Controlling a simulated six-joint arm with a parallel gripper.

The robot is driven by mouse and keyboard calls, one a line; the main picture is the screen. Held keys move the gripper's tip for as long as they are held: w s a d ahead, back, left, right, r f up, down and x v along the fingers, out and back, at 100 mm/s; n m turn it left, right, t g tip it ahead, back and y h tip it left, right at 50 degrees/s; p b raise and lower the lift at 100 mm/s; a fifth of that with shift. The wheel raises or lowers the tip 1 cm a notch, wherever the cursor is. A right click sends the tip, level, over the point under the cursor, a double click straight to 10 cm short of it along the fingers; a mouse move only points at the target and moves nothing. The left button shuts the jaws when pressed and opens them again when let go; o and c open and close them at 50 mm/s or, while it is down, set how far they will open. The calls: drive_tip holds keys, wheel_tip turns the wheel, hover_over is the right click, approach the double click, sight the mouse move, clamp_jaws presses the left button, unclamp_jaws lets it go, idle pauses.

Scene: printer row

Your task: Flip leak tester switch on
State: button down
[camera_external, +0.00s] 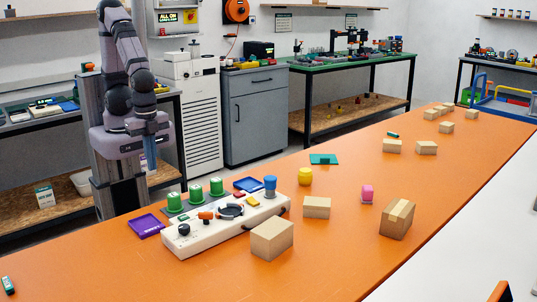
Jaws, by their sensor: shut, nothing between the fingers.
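A long white panel device (212,232), which I take to be the leak tester, lies on the orange table at the front centre-left. On its top are a black knob (184,229), an orange handle-like part (205,216), a dark ring (231,211) and small red and yellow parts (245,198). Which part is the switch, and its position, is too small to tell. My gripper (150,158) hangs pointing down behind and left of the device, well above and apart from it. Its fingers look closed and empty.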

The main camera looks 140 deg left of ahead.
drive_tip(key=w+a+f+n, duration=0.1)
drive_tip(key=w+a+n, duration=0.4)
drive_tip(key=a, duration=0.7)
drive_tip(key=w+a+r+m+t, duration=0.1)
drive_tip(key=w+a+r+m, duration=0.1)
drive_tip(key=w, duration=0.4)
drive_tip(key=w+a+r+m+t, duration=0.1)
drive_tip(key=w+a+r+m, duration=0.2)
drive_tip(key=w+a+r, duration=0.2)
drive_tip(key=shift+w+r+p, duration=0.35)
drive_tip(key=shift+w+r, duration=0.1)
drive_tip(key=shift+w, duration=0.65)
